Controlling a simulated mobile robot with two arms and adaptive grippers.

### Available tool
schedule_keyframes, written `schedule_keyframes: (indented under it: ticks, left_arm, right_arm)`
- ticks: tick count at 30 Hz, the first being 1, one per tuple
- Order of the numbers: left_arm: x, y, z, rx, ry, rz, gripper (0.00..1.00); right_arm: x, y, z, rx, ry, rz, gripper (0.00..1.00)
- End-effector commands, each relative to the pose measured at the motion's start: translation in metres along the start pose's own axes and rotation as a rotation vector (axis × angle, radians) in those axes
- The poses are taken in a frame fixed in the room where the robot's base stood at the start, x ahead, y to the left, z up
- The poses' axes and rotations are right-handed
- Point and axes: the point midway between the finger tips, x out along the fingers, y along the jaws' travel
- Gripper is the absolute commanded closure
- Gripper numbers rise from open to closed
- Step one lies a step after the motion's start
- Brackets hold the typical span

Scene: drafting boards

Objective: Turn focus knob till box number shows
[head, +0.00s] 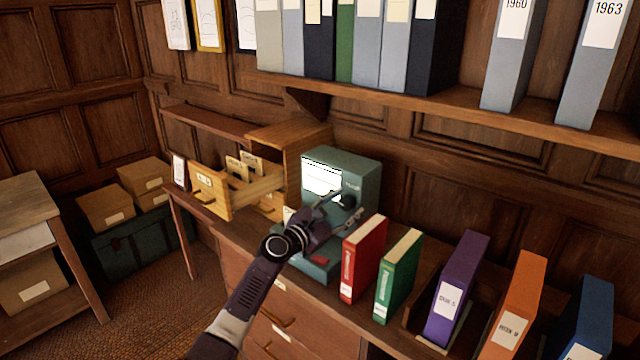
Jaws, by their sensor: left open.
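A grey-green viewer machine (362,173) stands on the wooden desk, with a bright white screen (322,180) on its front. The writing on the screen is too small to read. A dark round knob (347,201) shows at the lower right of the screen. My left gripper (341,210) is open in front of the machine, its fingers pointing at the knob area. I cannot tell whether the fingers touch the knob. The gripper and wrist hide part of the machine's lower front and base. My right gripper is not in view.
Red (363,258) and green (398,276) binders stand close to the right of my gripper, with purple (456,288), orange and blue ones beyond. An open wooden card drawer (213,190) juts out at the left. A shelf of binders (465,106) hangs above.

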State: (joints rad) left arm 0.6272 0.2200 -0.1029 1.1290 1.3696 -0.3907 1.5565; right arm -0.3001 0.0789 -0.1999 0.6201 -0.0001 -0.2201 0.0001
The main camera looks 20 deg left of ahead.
Motion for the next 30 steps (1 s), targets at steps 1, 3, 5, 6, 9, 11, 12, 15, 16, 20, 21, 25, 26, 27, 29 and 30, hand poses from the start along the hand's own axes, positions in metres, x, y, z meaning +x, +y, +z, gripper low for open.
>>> schedule_keyframes:
  ticks: [1,3,5,6,9,11,12,15,16,20,21,25,26,27,29,30]
  left_arm:
    - [0.000,0.000,0.000,0.000,0.000,0.000,0.52]
    - [0.000,0.000,0.000,0.000,0.000,0.000,0.52]
    - [0.000,0.000,0.000,0.000,0.000,0.000,0.52]
    - [0.000,0.000,0.000,0.000,0.000,0.000,0.52]
    - [0.000,0.000,-0.001,0.024,-0.001,0.000,0.52]
    - [0.000,-0.002,-0.004,0.096,-0.001,0.001,0.52]
    - [0.000,-0.002,-0.005,0.171,-0.002,0.001,0.52]
    - [0.000,-0.003,-0.007,0.401,-0.002,0.002,0.52]
    - [0.000,-0.003,-0.007,0.469,-0.002,0.002,0.52]
    - [0.000,-0.003,-0.007,0.753,-0.001,0.002,0.52]
    - [0.000,-0.003,-0.006,0.836,-0.002,0.002,0.52]
    - [0.000,-0.003,-0.006,1.096,-0.002,0.002,0.52]
    - [0.000,-0.002,-0.005,1.147,-0.001,0.002,0.52]
    - [0.000,-0.002,-0.005,1.204,0.000,0.002,0.52]
    - [0.000,-0.001,-0.003,1.269,0.000,0.002,0.52]
    - [0.000,-0.001,-0.002,1.295,-0.001,0.002,0.52]
  right_arm:
    - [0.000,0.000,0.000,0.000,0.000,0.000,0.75]
    - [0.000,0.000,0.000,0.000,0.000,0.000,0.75]
    - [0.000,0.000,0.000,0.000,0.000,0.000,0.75]
    - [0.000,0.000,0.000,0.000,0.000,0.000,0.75]
    - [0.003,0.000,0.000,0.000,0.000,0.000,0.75]
    - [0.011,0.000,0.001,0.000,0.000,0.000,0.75]
    - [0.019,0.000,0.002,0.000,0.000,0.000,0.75]
    - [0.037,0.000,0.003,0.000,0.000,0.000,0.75]
    - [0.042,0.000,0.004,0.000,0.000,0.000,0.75]
    - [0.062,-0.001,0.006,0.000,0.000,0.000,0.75]
    - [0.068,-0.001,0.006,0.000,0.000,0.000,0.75]
    - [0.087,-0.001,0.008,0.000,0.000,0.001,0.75]
    - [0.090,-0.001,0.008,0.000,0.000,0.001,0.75]
    - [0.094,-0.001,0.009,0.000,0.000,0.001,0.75]
    - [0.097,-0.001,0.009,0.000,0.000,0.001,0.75]
    - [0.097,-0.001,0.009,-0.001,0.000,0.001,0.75]
